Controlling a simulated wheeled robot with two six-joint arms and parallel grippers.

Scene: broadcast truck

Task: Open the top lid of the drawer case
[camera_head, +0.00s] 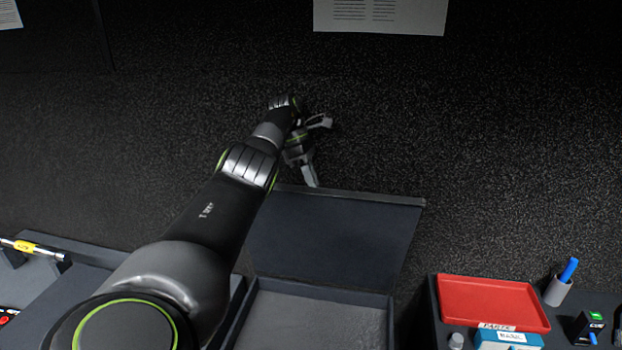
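The drawer case (390,302) stands at the bottom middle, cut off by the picture's lower edge. Its dark top lid (335,240) is raised and leans up from the back edge, with its inner face toward me. The grey top compartment below it is exposed and looks empty in the part I see. My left gripper (320,153) is above and behind the lid's upper edge with its fingers spread apart. The lower fingertip is at the lid's top edge; I cannot tell whether it touches. My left arm hides the lid's left side. My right gripper is out of view.
A red tray (492,302) stands right of the case, with a blue box (507,340), a pen cup (557,291) and a small dark box (588,325) nearby. A yellow-banded rod (28,247) lies at left. A dark wall is behind.

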